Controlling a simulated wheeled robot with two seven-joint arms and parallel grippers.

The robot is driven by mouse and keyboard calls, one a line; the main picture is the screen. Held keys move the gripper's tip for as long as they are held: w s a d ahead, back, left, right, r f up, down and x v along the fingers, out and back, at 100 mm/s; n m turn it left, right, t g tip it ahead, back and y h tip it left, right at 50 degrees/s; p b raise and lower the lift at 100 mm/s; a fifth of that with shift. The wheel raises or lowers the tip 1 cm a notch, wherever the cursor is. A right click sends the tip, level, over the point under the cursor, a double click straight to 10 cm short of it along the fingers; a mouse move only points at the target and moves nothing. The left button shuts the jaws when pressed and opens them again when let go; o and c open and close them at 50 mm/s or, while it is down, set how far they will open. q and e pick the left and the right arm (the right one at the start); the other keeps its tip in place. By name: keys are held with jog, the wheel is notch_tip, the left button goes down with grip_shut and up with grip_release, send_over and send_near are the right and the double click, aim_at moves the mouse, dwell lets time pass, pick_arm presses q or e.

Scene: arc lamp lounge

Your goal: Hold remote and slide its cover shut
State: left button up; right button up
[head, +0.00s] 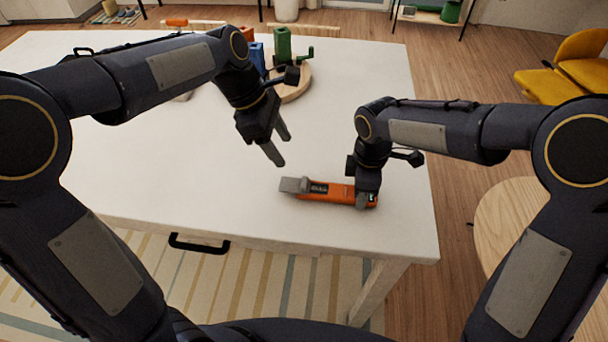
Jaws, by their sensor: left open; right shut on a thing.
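The remote (335,192) is an orange bar lying on the white table near its front right part. Its grey cover (294,185) sits at the left end, and a dark open bay shows between the cover and the orange body. My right gripper (367,196) is shut on the right end of the remote from above, and its fingertips are partly hidden. My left gripper (281,147) is open and empty, above the table and up and left of the cover, with its fingers pointing down. It is apart from the remote.
A round wooden board (297,88) holds a green block (283,44) and a blue block (257,57) at the back. The white table (165,165) is clear in front and left of the remote. A round wooden table (515,225) stands at right, and a yellow chair (545,85) behind it.

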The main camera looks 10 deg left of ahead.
aim_at(304, 181)
pick_arm(q)
jog(key=x, duration=1)
jog(key=shift+d+f, duration=0.15)
jog(key=shift+f, duration=0.25)
jog(key=shift+c, duration=0.4)
